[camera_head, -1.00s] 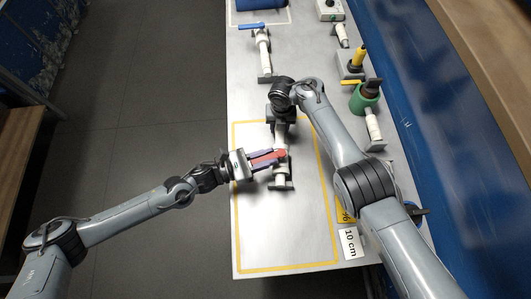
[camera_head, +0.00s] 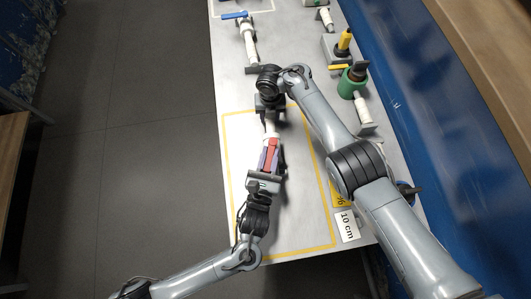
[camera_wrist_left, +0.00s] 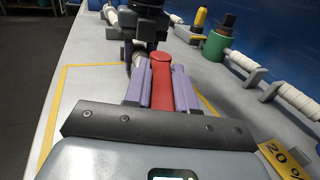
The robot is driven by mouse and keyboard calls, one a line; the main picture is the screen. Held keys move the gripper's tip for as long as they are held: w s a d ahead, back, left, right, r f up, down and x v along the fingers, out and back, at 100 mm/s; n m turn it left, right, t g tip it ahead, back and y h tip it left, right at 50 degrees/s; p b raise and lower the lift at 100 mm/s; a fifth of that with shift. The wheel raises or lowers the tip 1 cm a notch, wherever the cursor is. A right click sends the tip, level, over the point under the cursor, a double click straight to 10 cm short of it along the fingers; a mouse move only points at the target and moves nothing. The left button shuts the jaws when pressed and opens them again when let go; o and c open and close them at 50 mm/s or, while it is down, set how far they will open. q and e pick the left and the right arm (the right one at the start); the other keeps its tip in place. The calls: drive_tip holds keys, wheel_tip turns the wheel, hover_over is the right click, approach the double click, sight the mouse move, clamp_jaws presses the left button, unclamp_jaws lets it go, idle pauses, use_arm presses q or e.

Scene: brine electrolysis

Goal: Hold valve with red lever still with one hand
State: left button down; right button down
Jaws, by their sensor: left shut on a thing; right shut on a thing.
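The valve's red lever (camera_head: 268,154) points toward the bottom of the head view, nearly in line with the white pipe (camera_head: 273,128). My left gripper (camera_head: 271,144) is shut on it, with one purple finger along each side. The lever also shows between the fingers in the left wrist view (camera_wrist_left: 162,82). My right gripper (camera_head: 268,112) is shut on the valve's pipe on the far side of the lever. Its dark body (camera_wrist_left: 146,25) hides most of the grip. The valve body under the lever is largely hidden by the left fingers.
A yellow outline (camera_head: 229,190) surrounds the valve on the grey table. Another pipe with a blue lever (camera_head: 236,16) lies farther back. A green fitting (camera_head: 350,84) and a yellow-handled part (camera_head: 344,42) stand right, near the blue wall.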

use_arm(q)
drive_tip(key=n+y, duration=0.1)
drive_tip(key=d+n+y, duration=0.1)
drive_tip(key=y, duration=0.1)
drive_tip(key=shift+t, duration=0.3)
drive_tip(key=shift+d+n+y, duration=0.15)
drive_tip(key=shift+n+y, duration=0.35)
drive_tip(key=shift+y, duration=0.3)
drive_tip(key=shift+f+y, duration=0.1)
drive_tip(key=shift+y, duration=0.2)
drive_tip(key=c, duration=0.9)
unclamp_jaws()
